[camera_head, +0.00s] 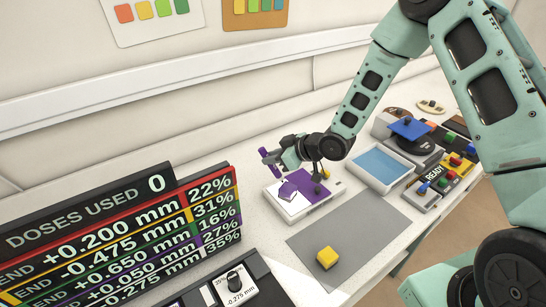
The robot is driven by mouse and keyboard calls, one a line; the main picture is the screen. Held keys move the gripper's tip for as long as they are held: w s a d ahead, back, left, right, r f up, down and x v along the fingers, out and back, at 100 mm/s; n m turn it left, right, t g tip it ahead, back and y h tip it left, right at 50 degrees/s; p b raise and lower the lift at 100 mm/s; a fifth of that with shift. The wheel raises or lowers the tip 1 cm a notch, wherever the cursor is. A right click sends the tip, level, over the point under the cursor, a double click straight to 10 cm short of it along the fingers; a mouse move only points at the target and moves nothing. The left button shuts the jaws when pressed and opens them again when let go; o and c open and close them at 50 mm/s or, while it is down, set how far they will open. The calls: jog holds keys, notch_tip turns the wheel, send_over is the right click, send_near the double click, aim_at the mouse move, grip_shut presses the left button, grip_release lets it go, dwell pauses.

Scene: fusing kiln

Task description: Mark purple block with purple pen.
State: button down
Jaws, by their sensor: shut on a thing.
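My gripper (287,158) is shut on a purple pen (267,157), which sticks out on its left side. The pen is tilted and partly hidden by the jaws. Below the gripper is a shallow white tray (295,217) with a purple and white inner surface. A small purple block (287,190) appears to lie in the tray, under the gripper and pen. I cannot tell whether the pen touches it.
A yellow block (327,258) sits on a grey mat (368,222) in front. A blue-lined tray (378,167) stands right of the gripper, near a control panel (440,178) with coloured buttons. A dose board (120,235) stands at left.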

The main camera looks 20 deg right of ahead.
jog(key=shift+f+b, duration=0.45)
jog(key=shift+f, duration=0.05)
dwell(0.5)
jog(key=shift+s+d, duration=0.5)
jog(key=shift+s, duration=0.05)
dwell(0.4)
jog(key=shift+s+d+r+b, duration=0.1)
jog(key=shift+s+d+b, duration=0.2)
jog(key=shift+s+b, duration=0.05)
dwell(0.4)
jog(key=shift+s+d, duration=0.45)
jog(key=shift+s, duration=0.15)
dwell(0.4)
notch_tip(320, 180, up, 7)
jog(key=p, duration=0.4)
jog(key=shift+p, duration=0.4)
dwell(0.8)
